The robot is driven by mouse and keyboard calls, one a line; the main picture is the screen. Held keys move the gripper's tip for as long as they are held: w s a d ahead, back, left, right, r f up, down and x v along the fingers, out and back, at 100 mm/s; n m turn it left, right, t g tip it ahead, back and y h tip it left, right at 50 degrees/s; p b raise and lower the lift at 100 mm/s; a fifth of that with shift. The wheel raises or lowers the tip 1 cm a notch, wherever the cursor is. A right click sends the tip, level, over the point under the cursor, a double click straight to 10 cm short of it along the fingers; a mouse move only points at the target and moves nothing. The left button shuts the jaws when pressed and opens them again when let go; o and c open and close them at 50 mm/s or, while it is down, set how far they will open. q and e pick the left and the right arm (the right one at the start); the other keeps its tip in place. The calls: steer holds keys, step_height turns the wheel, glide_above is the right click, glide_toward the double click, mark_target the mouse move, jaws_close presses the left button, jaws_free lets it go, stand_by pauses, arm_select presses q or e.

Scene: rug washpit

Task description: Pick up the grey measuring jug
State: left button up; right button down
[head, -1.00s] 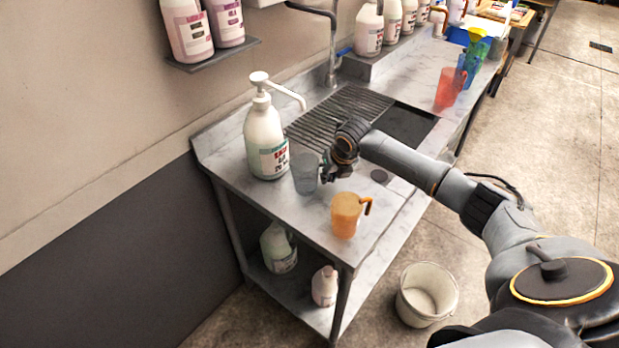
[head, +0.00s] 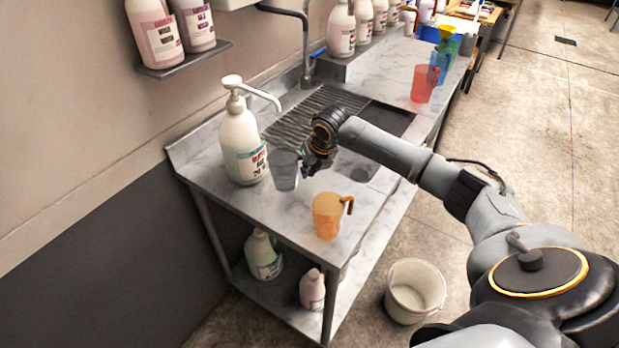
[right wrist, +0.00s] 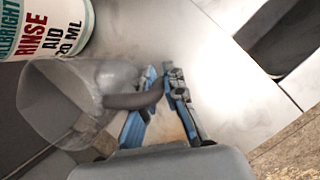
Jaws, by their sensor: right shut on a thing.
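The grey measuring jug (head: 285,171) is translucent, with a dark handle. It is at the near end of the steel bench, just right of the white pump bottle. My right gripper (head: 309,168) is on the right side of the jug, shut on its handle. In the right wrist view the jug (right wrist: 62,98) fills the left side, and its handle passes between the blue-padded fingers of the gripper (right wrist: 163,82). The jug seems slightly clear of the bench, but its base is hard to make out. My left gripper is not in view.
The pump bottle (head: 242,147) stands close on the left. An orange jug (head: 326,216) stands nearer the front edge. A ribbed drainer (head: 300,122) and sink lie behind. A red jug (head: 422,84) is farther back. A white bucket (head: 414,291) is on the floor.

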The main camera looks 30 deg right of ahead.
steer(key=s+a+r+b, duration=0.3)
steer(key=s+a+r, duration=0.6)
steer(key=s+r, duration=0.1)
steer(key=shift+a, duration=0.25)
stand_by(0.5)
steer(key=shift+s+a, duration=0.1)
steer(key=shift+s, duration=0.05)
stand_by(1.8)
